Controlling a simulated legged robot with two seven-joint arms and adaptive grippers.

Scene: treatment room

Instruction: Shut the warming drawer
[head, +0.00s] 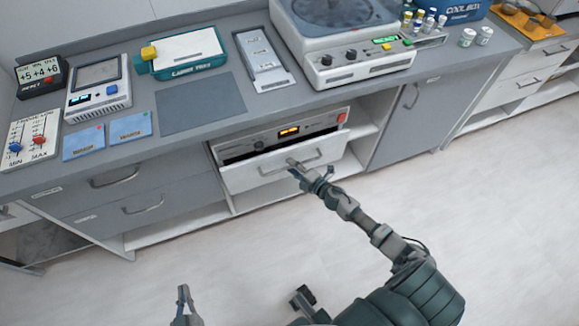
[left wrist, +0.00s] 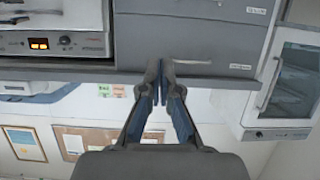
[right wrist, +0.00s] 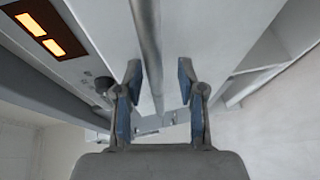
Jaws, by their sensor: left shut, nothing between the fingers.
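The warming drawer (head: 245,176) has a pale front with a bar handle, under a control panel with an orange display (head: 289,132). Its front stands out a little from the panel, with a narrow dark gap above it. My right gripper (head: 293,164) is at the drawer's handle (head: 312,162). In the right wrist view my right gripper (right wrist: 157,82) is open, and the handle bar (right wrist: 146,40) runs between its fingers; contact cannot be told. My left gripper (head: 183,292) is shut and empty, low and away from the counter; it also shows in the left wrist view (left wrist: 160,78).
Closed grey drawers (head: 140,190) lie left, a grey cabinet door (head: 405,120) right. The floor in front is mostly clear.

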